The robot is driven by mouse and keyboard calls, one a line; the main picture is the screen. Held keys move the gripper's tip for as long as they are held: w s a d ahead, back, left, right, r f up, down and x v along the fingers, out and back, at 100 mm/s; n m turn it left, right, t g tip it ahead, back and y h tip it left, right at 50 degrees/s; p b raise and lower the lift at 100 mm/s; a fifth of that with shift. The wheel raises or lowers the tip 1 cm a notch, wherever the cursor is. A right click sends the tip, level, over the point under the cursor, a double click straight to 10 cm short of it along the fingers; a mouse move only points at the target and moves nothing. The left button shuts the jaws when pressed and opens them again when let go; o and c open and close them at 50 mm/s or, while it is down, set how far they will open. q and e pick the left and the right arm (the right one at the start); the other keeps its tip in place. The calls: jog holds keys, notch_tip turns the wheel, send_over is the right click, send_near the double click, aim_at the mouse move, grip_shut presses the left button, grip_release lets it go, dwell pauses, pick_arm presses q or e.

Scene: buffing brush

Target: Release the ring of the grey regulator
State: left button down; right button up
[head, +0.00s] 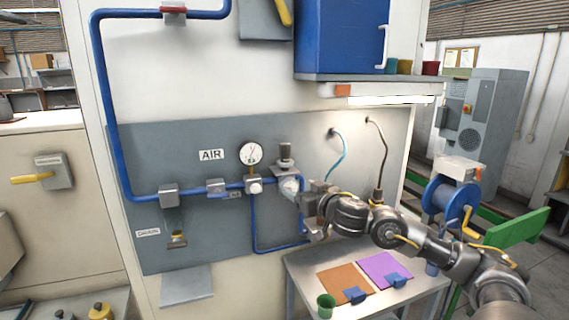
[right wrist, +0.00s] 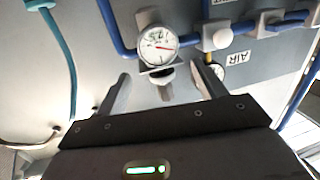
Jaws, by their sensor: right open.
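The grey regulator (head: 286,160) is mounted on the wall panel's blue pipe, with a dark grey knob on top and a round white dial (head: 290,187) on its front. I cannot clearly make out the ring. My right gripper (head: 305,208) is in front of and a little below the regulator. It is open; in the wrist view its fingers (right wrist: 165,86) lie on either side of that grey part, with no contact visible. My left gripper is not in view.
A second gauge (head: 250,153) stands left of the regulator near the AIR label (head: 211,155). A teal hose (head: 338,160) hangs to the right. Below is a table with an orange mat (head: 340,278), a purple mat (head: 384,268) and a green cup (head: 326,305).

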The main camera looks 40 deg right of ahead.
send_near(287, 158)
notch_tip(287, 158, down, 2)
jog(key=shift+t, duration=0.4)
jog(key=w+p, duration=0.1)
jog(key=w, duration=0.2)
jog(key=w+d+p, duration=0.1)
jog(key=w, duration=0.3)
jog(key=w+p, duration=0.1)
jog(key=w, duration=0.2)
jog(key=shift+w+d+f+p, duration=0.15)
jog(key=shift+w+d+p, duration=0.05)
jog(key=shift+d+p, duration=0.15)
jog(key=shift+w+f, duration=0.1)
jog(key=shift+w, duration=0.35)
jog(key=c, duration=1.4)
notch_tip(287, 158, up, 2)
jog(key=shift+p, duration=1.15)
jog(key=shift+d, duration=0.15)
jog(key=o, duration=1.4)
jog(key=shift+f, duration=0.1)
